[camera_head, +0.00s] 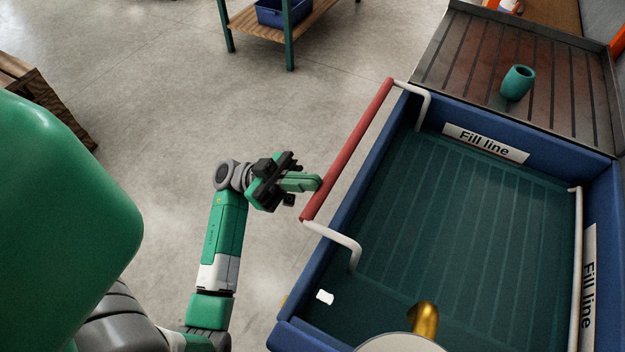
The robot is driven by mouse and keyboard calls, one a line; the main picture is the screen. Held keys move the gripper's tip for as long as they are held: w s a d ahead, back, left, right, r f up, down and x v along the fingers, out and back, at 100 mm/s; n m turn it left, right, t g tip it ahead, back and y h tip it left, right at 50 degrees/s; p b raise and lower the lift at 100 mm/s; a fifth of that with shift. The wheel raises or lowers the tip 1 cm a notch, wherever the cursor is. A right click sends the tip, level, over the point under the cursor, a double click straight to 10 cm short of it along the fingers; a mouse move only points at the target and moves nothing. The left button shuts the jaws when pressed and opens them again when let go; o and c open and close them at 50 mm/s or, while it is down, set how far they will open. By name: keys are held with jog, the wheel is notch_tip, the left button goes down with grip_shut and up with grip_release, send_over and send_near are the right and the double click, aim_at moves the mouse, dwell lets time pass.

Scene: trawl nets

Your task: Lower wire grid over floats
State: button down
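A blue tank (350,205) with "Fill line" labels on its inner walls fills the right side. Its inside looks dark teal, with faint ribs across the bottom. A red handle bar (347,150) on white bent wire (345,243) hangs over the tank's left rim. A white bar (578,255) runs along the right inner wall. I cannot make out a wire mesh. A teal barrel-shaped float (517,82) sits outside the tank on the drainboard.
A ribbed metal drainboard (470,60) adjoins the tank's far end. A gold object (424,322) and a pale round top (400,343) cover the near part of the tank. A wooden shelf with a blue bin (284,12) stands far back.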

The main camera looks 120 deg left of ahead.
jog(key=shift+f, duration=0.55)
notch_tip(320, 180, up, 5)
jog(key=s+p, duration=0.1)
jog(key=p, duration=0.2)
jog(key=b+v, duration=0.3)
jog(key=v, duration=0.7)
jog(key=shift+a+r, duration=0.1)
jog(key=shift+r, duration=0.05)
